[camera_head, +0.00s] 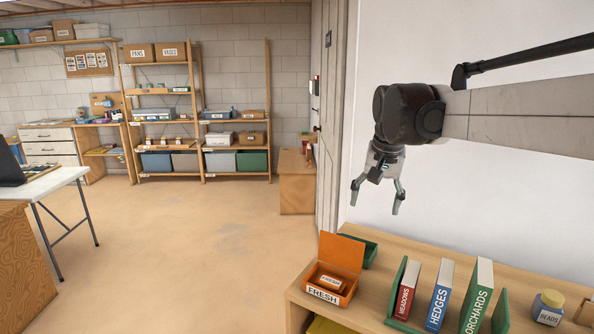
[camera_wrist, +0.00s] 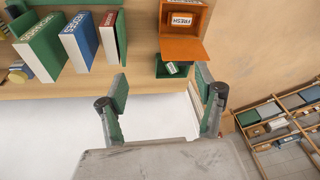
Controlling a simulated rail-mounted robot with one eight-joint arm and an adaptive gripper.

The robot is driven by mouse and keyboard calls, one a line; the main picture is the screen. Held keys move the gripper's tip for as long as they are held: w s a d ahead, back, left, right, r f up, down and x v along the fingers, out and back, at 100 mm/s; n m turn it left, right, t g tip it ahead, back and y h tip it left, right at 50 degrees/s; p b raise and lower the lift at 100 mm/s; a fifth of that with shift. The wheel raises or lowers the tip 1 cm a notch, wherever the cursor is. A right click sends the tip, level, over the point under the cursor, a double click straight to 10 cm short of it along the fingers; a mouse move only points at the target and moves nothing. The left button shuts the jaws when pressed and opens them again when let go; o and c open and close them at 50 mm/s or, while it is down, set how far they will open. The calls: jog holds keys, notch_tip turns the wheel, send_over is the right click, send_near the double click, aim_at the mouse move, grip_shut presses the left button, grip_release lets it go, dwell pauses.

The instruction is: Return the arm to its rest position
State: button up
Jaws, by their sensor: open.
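My gripper (camera_head: 377,196) hangs from the arm at the upper right in the head view, fingers pointing down. It is open and empty, in the air above and behind the wooden shelf top (camera_head: 400,262). In the wrist view the two fingers of my gripper (camera_wrist: 161,84) are spread apart with nothing between them. The arm reaches in from the right edge in front of the white wall.
On the shelf top stand an open orange box (camera_head: 343,254) marked FRESH, red (camera_head: 405,290), blue (camera_head: 439,294) and green (camera_head: 477,297) books between green bookends, and a BEADS jar (camera_head: 548,308). A table (camera_head: 50,185) stands left. The middle floor (camera_head: 190,240) is clear.

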jog(key=s+f+n+t, duration=0.1)
jog(key=s+f, duration=0.2)
jog(key=s, duration=0.6)
jog(key=s+d+f+n+t, duration=0.1)
jog(key=s+f, duration=0.3)
jog(key=s, duration=0.6)
jog(key=s+f+n+t, duration=0.1)
jog(key=s+f, duration=0.3)
jog(key=s, duration=0.6)
jog(key=shift+d+f+n+t, duration=0.25)
jog(key=shift+d+n+t, duration=0.1)
jog(key=shift+t, duration=0.25)
